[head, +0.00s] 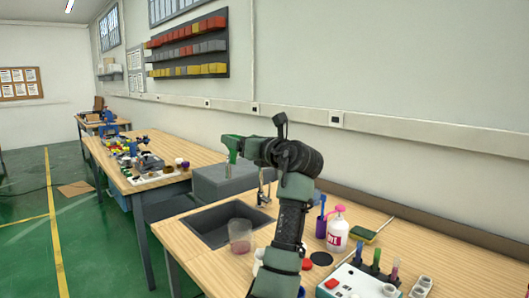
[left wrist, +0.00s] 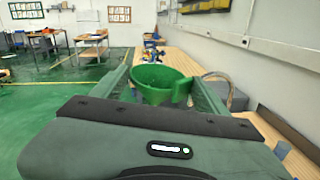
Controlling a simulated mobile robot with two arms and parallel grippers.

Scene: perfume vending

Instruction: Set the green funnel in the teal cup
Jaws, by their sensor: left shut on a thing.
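My left gripper (head: 236,146) is raised above the workbench, near the sink, with its arm coming up from the bottom of the head view. It is shut on the green funnel (left wrist: 160,82), whose wide open mouth shows between the two fingers in the left wrist view. In the head view only a small green part is seen at the gripper's end, and I cannot separate funnel from fingers there. I cannot make out a teal cup in either view; the arm hides part of the bench. My right gripper is not in view.
A clear pinkish cup (head: 240,237) stands by the dark sink (head: 222,222). A grey box (head: 222,183) stands behind the sink.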

